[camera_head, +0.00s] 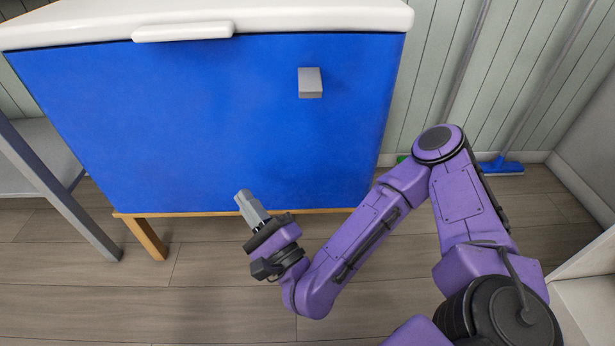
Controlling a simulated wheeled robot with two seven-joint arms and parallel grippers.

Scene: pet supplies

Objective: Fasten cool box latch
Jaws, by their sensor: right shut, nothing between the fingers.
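The cool box is a large blue chest (130,125) with a white lid (290,18) on top. The lid looks closed, with a white lip (183,31) on its front edge left of the middle. A small grey block, which looks like the latch (310,82), sits on the upper right of the blue front, below the lid. My right gripper (243,197) is shut and empty in front of the lower part of the chest, below and left of the grey block and apart from it. My left gripper is not in view.
The chest stands on wooden legs (147,238) on a plank floor. A grey shelf frame (55,185) stands close on the left. A blue broom (502,166) leans at the panelled wall on the right. Pale furniture (590,290) is at the lower right.

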